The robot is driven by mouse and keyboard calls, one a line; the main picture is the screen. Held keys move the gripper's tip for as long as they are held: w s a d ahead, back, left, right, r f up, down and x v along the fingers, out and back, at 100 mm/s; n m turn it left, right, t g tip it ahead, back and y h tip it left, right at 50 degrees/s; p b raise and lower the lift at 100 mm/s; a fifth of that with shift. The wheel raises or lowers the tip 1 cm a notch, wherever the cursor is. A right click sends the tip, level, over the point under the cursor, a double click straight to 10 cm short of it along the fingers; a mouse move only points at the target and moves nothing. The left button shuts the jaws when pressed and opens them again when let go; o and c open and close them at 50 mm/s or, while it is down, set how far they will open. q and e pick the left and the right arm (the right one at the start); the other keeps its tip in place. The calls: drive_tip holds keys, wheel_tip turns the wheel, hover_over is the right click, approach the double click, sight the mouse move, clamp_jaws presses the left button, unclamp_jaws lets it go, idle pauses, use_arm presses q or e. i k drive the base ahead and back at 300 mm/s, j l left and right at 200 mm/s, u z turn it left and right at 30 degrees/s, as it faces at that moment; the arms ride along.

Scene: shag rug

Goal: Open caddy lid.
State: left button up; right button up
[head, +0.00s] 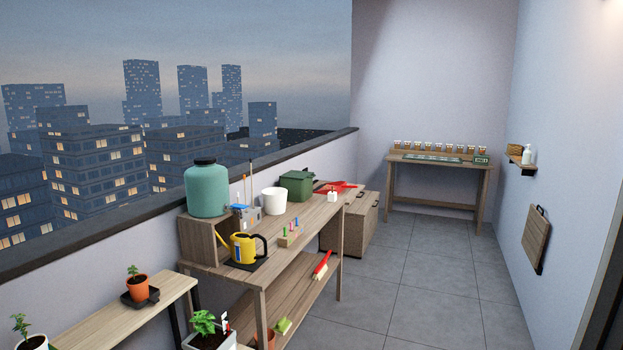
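A dark green lidded box (296,186), which looks like the caddy, stands towards the back of the wooden workbench (308,222), near the parapet. Its lid appears shut. It is small in the head view, so a handle or latch cannot be made out clearly. Neither of my grippers shows in the head view.
Near the caddy are a white pot (273,201), a red tool (336,187) and a small white item (332,196). A yellow watering can (245,248) and a teal tank (207,189) are nearer. Tiled floor (400,290) right of the bench is clear.

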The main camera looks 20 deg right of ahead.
sight(291, 174)
drive_tip(key=i+l+u, duration=0.15)
drive_tip(key=i+l, duration=0.6)
drive_tip(key=i, duration=0.05)
